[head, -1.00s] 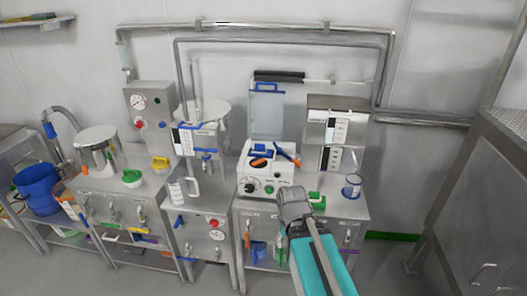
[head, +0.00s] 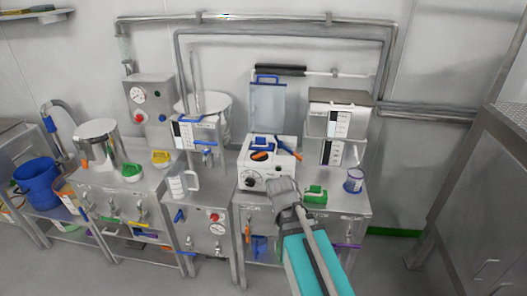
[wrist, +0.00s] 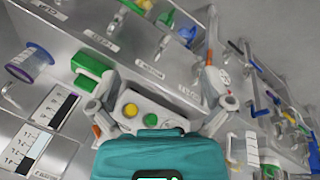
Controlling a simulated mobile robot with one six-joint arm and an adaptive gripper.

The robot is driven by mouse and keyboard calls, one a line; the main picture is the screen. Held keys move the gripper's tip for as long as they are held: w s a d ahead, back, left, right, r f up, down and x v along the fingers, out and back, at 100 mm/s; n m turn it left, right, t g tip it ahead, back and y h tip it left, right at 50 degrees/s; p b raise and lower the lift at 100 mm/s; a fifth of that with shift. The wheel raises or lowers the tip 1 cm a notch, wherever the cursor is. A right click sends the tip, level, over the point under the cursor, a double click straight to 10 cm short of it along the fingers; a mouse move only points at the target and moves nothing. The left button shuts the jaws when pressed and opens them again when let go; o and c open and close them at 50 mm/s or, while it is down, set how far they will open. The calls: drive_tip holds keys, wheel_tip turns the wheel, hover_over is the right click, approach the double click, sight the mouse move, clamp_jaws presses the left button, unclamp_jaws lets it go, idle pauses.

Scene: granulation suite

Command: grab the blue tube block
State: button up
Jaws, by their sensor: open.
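The blue block (head: 259,143) sits in the top of a white bench device (head: 247,162), with an orange piece (head: 261,156) in front of it. A blue and orange tool (head: 290,150) lies at its right. My gripper (head: 283,187) is in front of the device's front panel, below and to the right of the block, and hides part of the panel. In the wrist view my gripper (wrist: 155,115) has its fingers spread with nothing between them, over the device's panel with yellow and green buttons. The blue block is not visible in the wrist view.
A clear lid (head: 267,105) stands raised behind the device. A green item (head: 315,195) and a blue-rimmed jar (head: 354,181) are right of my gripper. A white jug (head: 180,187) stands left. A grey instrument stack (head: 338,125) is behind right.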

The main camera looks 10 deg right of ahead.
drive_tip(key=w+d+n+t+h+b, duration=0.3)
drive_tip(key=w+n, duration=0.3)
drive_tip(key=w, duration=0.3)
drive_tip(key=n+t+b, duration=0.6)
drive_tip(key=n+t, duration=0.6)
drive_tip(key=n, duration=1.1)
approach(259, 139)
drive_tip(key=s, duration=0.3)
drive_tip(key=shift+a, duration=0.45)
drive_tip(key=x, duration=0.8)
drive_tip(key=shift+w, duration=0.15)
drive_tip(key=shift+w+d, duration=0.1)
drive_tip(key=shift+w, duration=0.05)
